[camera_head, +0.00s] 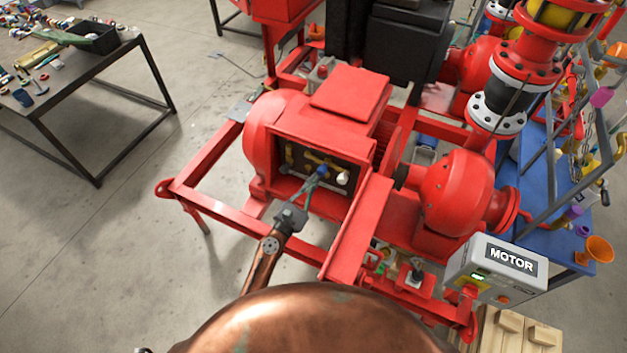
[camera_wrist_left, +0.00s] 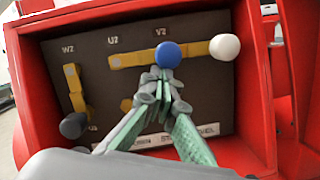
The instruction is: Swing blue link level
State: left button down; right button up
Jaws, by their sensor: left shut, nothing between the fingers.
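The blue knob (camera_wrist_left: 168,55) of the blue link shows on a brown panel (camera_wrist_left: 205,105) inside the red box (camera_head: 335,130). Its yellow bar (camera_wrist_left: 130,60) runs nearly level from under U2 to the knob near V2. A white knob (camera_wrist_left: 224,46) is on a yellow bar to its right. A grey knob (camera_wrist_left: 73,126) ends an upright yellow bar at left under W2. My left gripper (camera_wrist_left: 165,84) is shut and empty, its tips just below the blue knob; whether they touch it I cannot tell. The left gripper also shows in the head view (camera_head: 313,184). My right gripper is not in view.
The box's red walls surround the panel, and its open red cover (camera_head: 358,225) stands at the right. A grey MOTOR control box (camera_head: 497,268) is at lower right. A dark table (camera_head: 75,75) with tools stands at left. The floor between is clear.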

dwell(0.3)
pick_arm(q)
notch_tip(320, 180, down, 4)
jog(key=a+b, duration=0.2)
jog(key=b, duration=0.3)
jog(key=b+v, duration=0.1)
jog(key=v, duration=0.8)
jog(key=shift+r, duration=0.2)
jog(key=shift+a, duration=0.15)
